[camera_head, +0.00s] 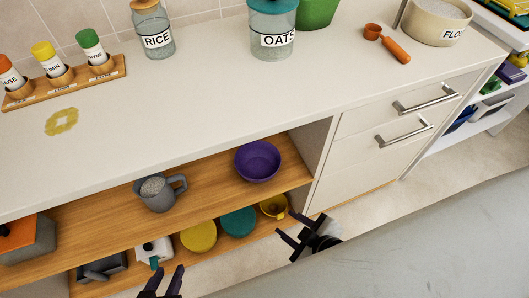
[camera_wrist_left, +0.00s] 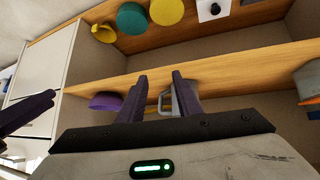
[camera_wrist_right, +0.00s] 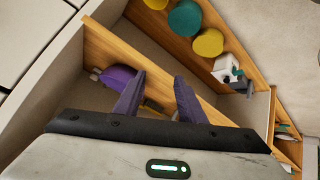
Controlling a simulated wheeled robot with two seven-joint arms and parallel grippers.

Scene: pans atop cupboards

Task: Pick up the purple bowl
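The purple bowl (camera_head: 257,162) sits upright on the upper wooden shelf (camera_head: 215,185) of the open cupboard, near its right end. It also shows in the left wrist view (camera_wrist_left: 104,102), left of the fingers, and in the right wrist view (camera_wrist_right: 114,76), partly hidden behind a finger. My left gripper (camera_head: 162,280) is open and empty, low in front of the shelves and left of the bowl. My right gripper (camera_head: 287,236) is open and empty, in front of the cupboard, below and right of the bowl. Neither touches the bowl.
The countertop (camera_head: 200,90) overhangs above. The lower shelf holds yellow (camera_head: 199,236) and teal (camera_head: 238,221) round items and a yellow cup (camera_head: 273,206). Drawers with handles (camera_head: 404,132) are at right.

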